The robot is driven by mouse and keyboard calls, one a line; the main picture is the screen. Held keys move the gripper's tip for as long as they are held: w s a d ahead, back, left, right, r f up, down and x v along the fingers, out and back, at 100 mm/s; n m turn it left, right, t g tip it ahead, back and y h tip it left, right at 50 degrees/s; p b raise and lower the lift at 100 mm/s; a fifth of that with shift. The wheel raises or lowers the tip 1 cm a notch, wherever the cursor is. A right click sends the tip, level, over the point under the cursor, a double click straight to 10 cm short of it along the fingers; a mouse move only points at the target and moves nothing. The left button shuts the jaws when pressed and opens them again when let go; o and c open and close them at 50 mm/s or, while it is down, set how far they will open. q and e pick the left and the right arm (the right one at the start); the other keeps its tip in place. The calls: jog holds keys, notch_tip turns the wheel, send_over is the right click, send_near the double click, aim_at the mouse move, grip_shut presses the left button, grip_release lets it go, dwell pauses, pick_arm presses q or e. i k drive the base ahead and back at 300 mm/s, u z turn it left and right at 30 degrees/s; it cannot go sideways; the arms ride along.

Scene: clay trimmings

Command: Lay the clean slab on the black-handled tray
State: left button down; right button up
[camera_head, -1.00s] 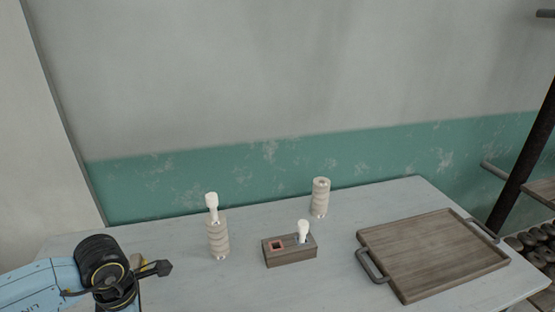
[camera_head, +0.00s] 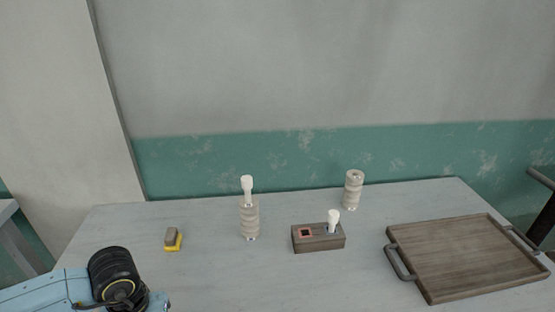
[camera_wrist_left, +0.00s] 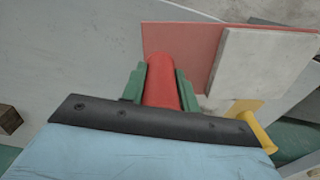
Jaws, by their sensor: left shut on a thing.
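The tray with black handles (camera_head: 465,252) lies empty on the right of the table in the head view. My left wrist shows at the lower left of that view, its fingers out of sight below the frame. In the left wrist view my left gripper (camera_wrist_left: 161,80) has its green fingers shut on a red rounded handle (camera_wrist_left: 163,85). Beyond the fingers are a flat pinkish-red board (camera_wrist_left: 180,42) and a pale grey slab (camera_wrist_left: 258,62) overlapping it. I cannot tell whether the handle joins the board. My right gripper is not in view.
A grey-and-yellow piece (camera_head: 172,240), a ringed post with a white top (camera_head: 249,215), a wooden block (camera_head: 318,240) with a white-topped peg and another ringed post (camera_head: 353,190) stand on the table. A yellow tool (camera_wrist_left: 252,122) shows in the left wrist view.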

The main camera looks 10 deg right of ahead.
aim_at(456, 254)
jog(key=k, duration=0.45)
jog(key=z, duration=2.85)
jog(key=i, duration=2.05)
jog(key=u, duration=2.7)
jog(key=i, duration=0.5)
jog(key=u, duration=0.1)
